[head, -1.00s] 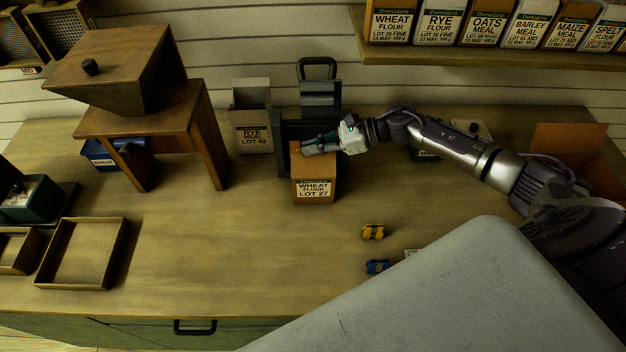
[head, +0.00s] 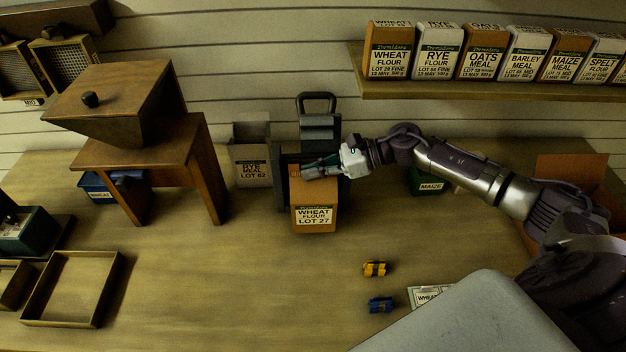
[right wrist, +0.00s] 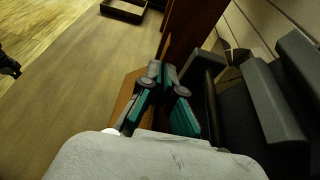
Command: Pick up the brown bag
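The brown bag (head: 314,216), labelled "WHEAT FLOUR LOT 27", stands upright on the bench in front of a dark device with a looped handle. My right gripper (head: 306,170) reaches in from the right over the top of the bag, its fingers pointing left. The fingers cover part of the bag's top. In the right wrist view my right gripper (right wrist: 161,70) has its fingertips close together, with brown bag surface (right wrist: 125,95) beside the left finger. Whether they are closed on the bag's top is unclear.
The dark device (head: 318,128) is close behind the bag. A grey rye meal bag (head: 250,168) and a wooden hopper stand (head: 190,150) are to the left. Yellow (head: 375,269) and blue (head: 380,305) small items lie front right. The bench front of the bag is clear.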

